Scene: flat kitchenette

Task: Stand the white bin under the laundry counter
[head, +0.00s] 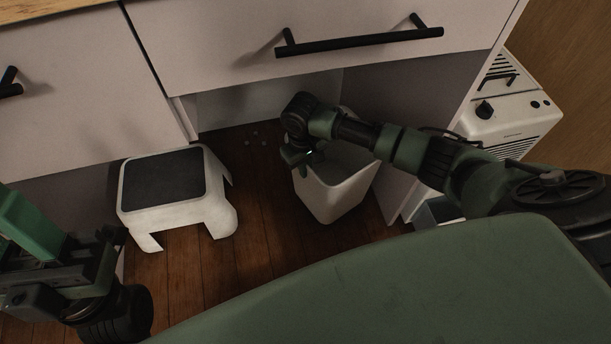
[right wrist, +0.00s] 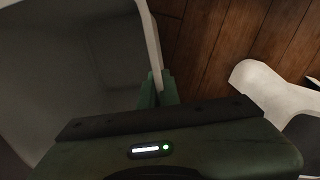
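The white bin (head: 335,190) is an open-topped, tapered bin in the middle of the head view, at the front of the open space under the laundry counter (head: 330,40). It looks roughly upright; I cannot tell whether its base touches the floor. My right gripper (head: 300,160) is at its left rim. In the right wrist view the green fingers (right wrist: 158,88) are closed on the bin's thin wall (right wrist: 151,45), with the bin's inside to the left. Part of my left arm shows at the lower left; its fingertips are not clear.
A white step stool (head: 178,195) with a dark top stands left of the bin, with wooden floor between. A side panel (head: 425,140) bounds the space on the right. A white appliance (head: 510,110) stands beyond it. Drawer handles (head: 360,42) stick out above.

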